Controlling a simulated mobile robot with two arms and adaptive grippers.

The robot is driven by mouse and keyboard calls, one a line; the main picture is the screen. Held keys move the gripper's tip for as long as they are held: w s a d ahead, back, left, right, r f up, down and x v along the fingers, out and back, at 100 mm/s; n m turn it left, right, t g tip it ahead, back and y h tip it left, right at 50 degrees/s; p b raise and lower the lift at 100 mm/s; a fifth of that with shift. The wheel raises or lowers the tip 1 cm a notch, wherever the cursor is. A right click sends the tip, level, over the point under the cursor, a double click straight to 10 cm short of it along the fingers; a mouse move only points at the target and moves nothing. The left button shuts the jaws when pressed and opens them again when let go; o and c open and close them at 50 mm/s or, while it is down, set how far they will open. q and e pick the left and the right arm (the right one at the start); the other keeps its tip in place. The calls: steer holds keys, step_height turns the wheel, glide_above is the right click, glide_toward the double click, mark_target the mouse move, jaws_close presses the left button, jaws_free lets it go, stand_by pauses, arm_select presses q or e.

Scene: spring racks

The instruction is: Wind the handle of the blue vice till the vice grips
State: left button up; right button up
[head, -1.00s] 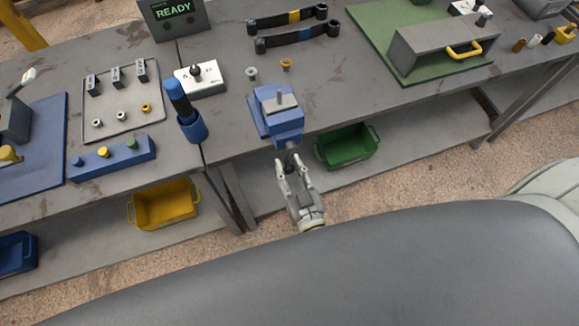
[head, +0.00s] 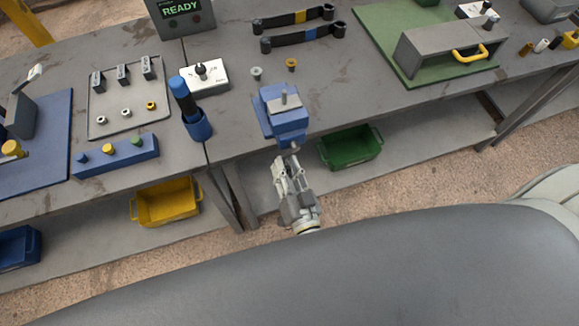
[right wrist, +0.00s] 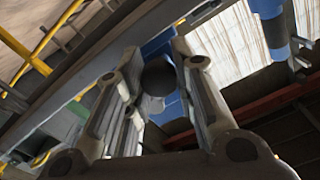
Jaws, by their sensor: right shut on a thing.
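The blue vice (head: 284,120) stands at the front edge of the workbench, with a grey piece (head: 285,99) at its top. Its dark handle end (head: 296,148) sticks out over the edge toward me. My right gripper (head: 286,160) is just in front of the vice, shut on the handle. In the right wrist view, the handle's dark round end (right wrist: 158,77) sits between the fingers, with the blue vice body (right wrist: 166,45) behind it. The fingers hide most of the handle. Whether the jaws touch the grey piece I cannot tell. My left gripper is not in view.
A blue holder with a blue-handled tool (head: 197,120) stands left of the vice. Two small fittings (head: 257,73) lie behind it. A green bin (head: 350,148) and a yellow bin (head: 166,205) sit on the lower shelf. A sign (head: 182,15) reads READY.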

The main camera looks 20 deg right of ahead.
steer(key=shift+s+a+r+m, duration=0.1)
steer(key=shift+a+r+m, duration=0.25)
steer(key=shift+m, duration=0.7)
steer(key=shift+a+r+m, duration=0.3)
steer(key=shift+r+m, duration=0.05)
steer(key=shift+m, duration=0.7)
steer(key=o, duration=0.8)
steer(key=shift+c, duration=0.2)
steer(key=shift+o, duration=1.3)
steer(key=shift+s+r, duration=0.15)
steer(key=shift+s, duration=0.05)
steer(key=shift+w, duration=0.1)
